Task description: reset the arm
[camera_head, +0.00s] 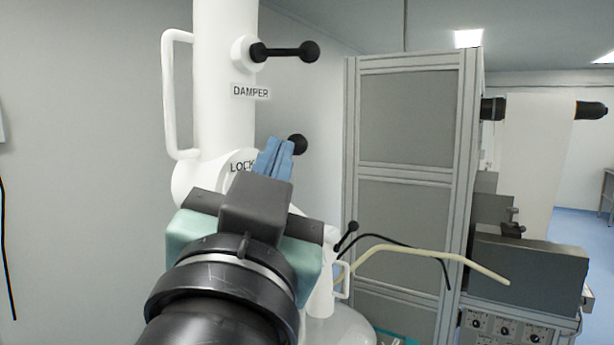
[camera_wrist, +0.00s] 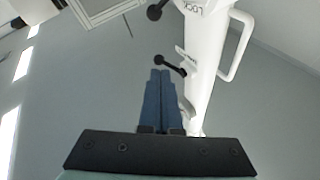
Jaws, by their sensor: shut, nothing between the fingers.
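My gripper (camera_head: 274,150) has blue fingers and shows in the head view in front of the white column, close to the "LOCK" label. The fingers lie side by side and are shut, with nothing seen between them. In the wrist view the gripper (camera_wrist: 160,75) points up into the picture, and a dark lever with a ball end (camera_wrist: 168,63) shows just past its fingertips. I cannot tell whether they touch. My black wrist and arm fill the lower part of the head view.
The white column (camera_head: 225,60) carries a side handle (camera_head: 168,95), a "DAMPER" lever (camera_head: 285,51) and a black ball knob (camera_head: 297,144) near the fingers. A grey framed cabinet (camera_head: 405,120) stands to the right, with a machine (camera_head: 528,268) beyond it. A plain wall is on the left.

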